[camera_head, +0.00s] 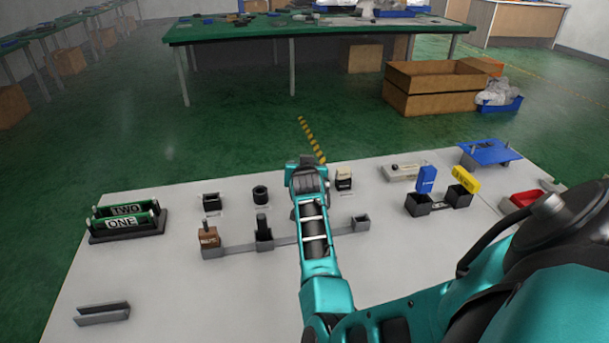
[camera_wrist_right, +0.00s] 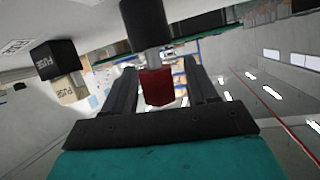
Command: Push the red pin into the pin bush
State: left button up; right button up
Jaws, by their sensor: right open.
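In the right wrist view a red pin head (camera_wrist_right: 157,87) sits on a short metal shaft (camera_wrist_right: 153,58). The shaft meets a black cylinder (camera_wrist_right: 146,25), which looks like the pin bush. My right gripper (camera_wrist_right: 160,68) is open, with one finger on each side of the red head and gaps showing. In the head view my right gripper (camera_head: 306,170) is over the middle of the white table, and I see no red pin there; the gripper and arm cover that spot. My left gripper is not in view.
A black FUSE block (camera_wrist_right: 57,60) stands near the pin. On the white table (camera_head: 190,290) a black ring-like cylinder (camera_head: 260,193) and a black open box (camera_head: 212,203) stand left of my arm. A grey rail (camera_head: 285,240) with blocks runs beneath it.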

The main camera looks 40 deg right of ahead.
jog(key=shift+a+r, duration=0.1)
jog(key=shift+r, duration=0.05)
jog(key=shift+c, duration=0.4)
grip_shut()
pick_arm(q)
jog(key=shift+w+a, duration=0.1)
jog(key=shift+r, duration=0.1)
